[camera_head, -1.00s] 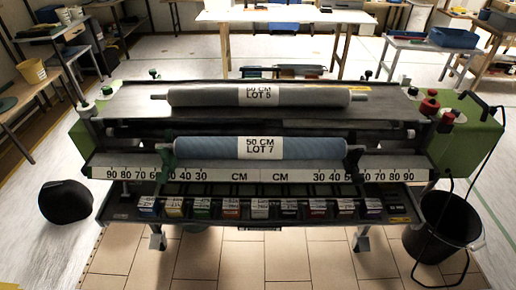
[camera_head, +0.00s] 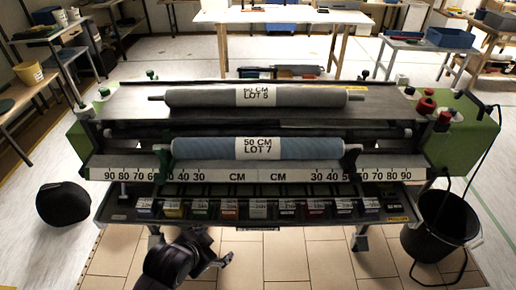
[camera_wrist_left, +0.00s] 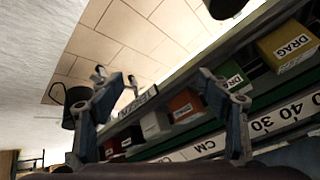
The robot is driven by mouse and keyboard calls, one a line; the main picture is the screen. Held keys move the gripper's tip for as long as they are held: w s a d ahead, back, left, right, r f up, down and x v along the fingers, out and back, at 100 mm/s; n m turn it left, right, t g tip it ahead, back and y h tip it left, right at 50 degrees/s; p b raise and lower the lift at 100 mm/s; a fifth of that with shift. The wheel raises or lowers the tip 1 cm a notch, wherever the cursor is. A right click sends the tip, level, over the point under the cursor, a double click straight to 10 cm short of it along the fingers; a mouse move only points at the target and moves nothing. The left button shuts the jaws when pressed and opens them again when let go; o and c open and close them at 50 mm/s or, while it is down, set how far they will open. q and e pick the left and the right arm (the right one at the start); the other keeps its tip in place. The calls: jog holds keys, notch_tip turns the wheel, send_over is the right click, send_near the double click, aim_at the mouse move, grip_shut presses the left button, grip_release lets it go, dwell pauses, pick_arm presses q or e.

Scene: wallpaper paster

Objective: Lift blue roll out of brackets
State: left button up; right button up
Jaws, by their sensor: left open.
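The blue roll (camera_head: 200,149), with a white label reading "50 CM LOT 7", lies level across the front of the machine. My right gripper is in neither view.
A grey roll (camera_head: 200,97) lies on the machine's top behind the blue one. A ruler strip (camera_head: 210,172) and a row of small labelled boxes (camera_head: 286,209) run along the front. A black bucket (camera_head: 440,225) stands at the right. The tiled floor in front is clear.

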aim_at(249, 151)
pick_arm(q)
jog(key=w+d+r+m+t+h, duration=0.1)
jog(key=w+d+r+m, duration=0.2)
jog(key=w+r+m, duration=0.1)
jog(key=w+d+r+m+t+h, duration=0.1)
jog(key=w+d+r+m, duration=0.2)
jog(key=w+r, duration=0.4)
jog(key=w+d+r+m+t+h, duration=0.1)
jog(key=w+d+r+m+t, duration=0.1)
jog(key=w+r+m, duration=0.2)
jog(key=shift+w+d+r+m, duration=0.15)
jog(key=shift+w+r, duration=0.2)
jog(key=shift+r, duration=0.4)
jog(key=shift+w+d+r+m, duration=0.1)
jog(key=shift+w+r, duration=0.25)
jog(key=shift+r, duration=0.35)
jog(key=shift+w+d+r+m, duration=0.15)
jog(key=shift+w+r, duration=0.2)
jog(key=shift+r, duration=0.4)
jog(key=shift+p+x, duration=0.3)
jog(key=shift+x, duration=3.2)
jog(key=shift+d+r, duration=0.1)
grip_shut()
jog(key=shift+w+r, duration=0.1)
jog(key=shift+r, duration=0.15)
